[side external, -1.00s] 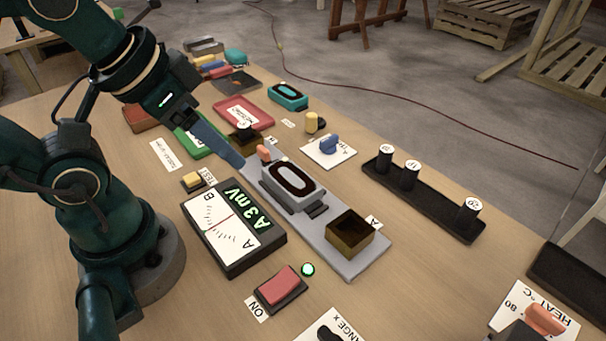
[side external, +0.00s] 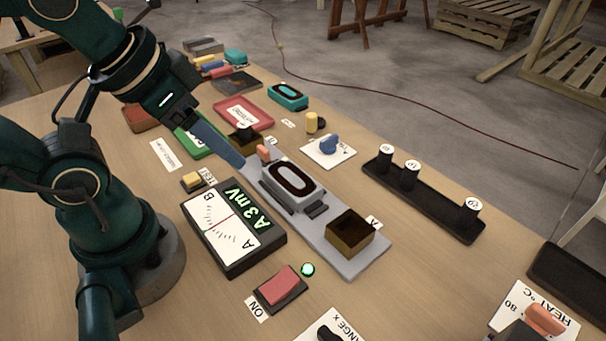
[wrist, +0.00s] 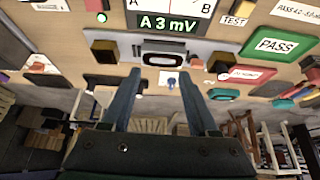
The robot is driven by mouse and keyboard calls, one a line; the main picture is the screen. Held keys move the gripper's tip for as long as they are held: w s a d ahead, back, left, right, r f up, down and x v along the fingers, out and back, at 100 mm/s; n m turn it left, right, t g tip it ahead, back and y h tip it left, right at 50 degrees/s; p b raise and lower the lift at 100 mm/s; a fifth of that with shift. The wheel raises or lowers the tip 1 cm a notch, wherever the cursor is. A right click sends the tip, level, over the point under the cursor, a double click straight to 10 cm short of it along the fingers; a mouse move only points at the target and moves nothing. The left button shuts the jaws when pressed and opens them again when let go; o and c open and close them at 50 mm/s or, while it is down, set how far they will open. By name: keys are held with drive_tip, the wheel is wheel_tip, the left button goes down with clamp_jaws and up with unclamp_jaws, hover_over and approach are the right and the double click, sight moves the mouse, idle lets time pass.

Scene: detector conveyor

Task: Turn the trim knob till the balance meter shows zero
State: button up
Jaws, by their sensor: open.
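The balance meter (side external: 240,240) is a dark box with a white A–B dial, a red needle and a green readout of "A 3 mV". The same readout shows in the wrist view (wrist: 168,24). A blue knob (side external: 328,145) on a white card, apparently the trim knob, stands beyond the grey conveyor; its label is too small to read surely. It also shows in the wrist view (wrist: 171,82). My gripper (side external: 238,162) hangs near the conveyor's far left end, apart from the blue knob. In the wrist view my gripper (wrist: 160,73) has its fingers spread, with nothing held.
The grey conveyor (side external: 360,262) carries a detector head (side external: 294,185) and a brass bin (side external: 350,236). A black rack (side external: 430,212) holds labelled cylinders at the right. A red ON switch (side external: 281,288) and lit green lamp (side external: 307,269) sit in front.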

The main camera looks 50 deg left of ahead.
idle(0.5)
drive_tip(key=shift+c, duration=0.9)
drive_tip(key=w+r+m+t, duration=0.1)
drive_tip(key=w+r+t, duration=0.1)
drive_tip(key=w+r, duration=0.45)
drive_tip(key=g, duration=0.2)
hover_over(329, 138)
drive_tip(key=s, duration=0.2)
wheel_tip(329, 138, down, 12)
wheel_tip(329, 138, down, 4)
drive_tip(key=shift+s+r+n+g, duration=0.1)
drive_tip(key=shift+s+n+g, duration=0.05)
drive_tip(key=shift+n+g, duration=0.4)
drive_tip(key=shift+x, duration=2.45)
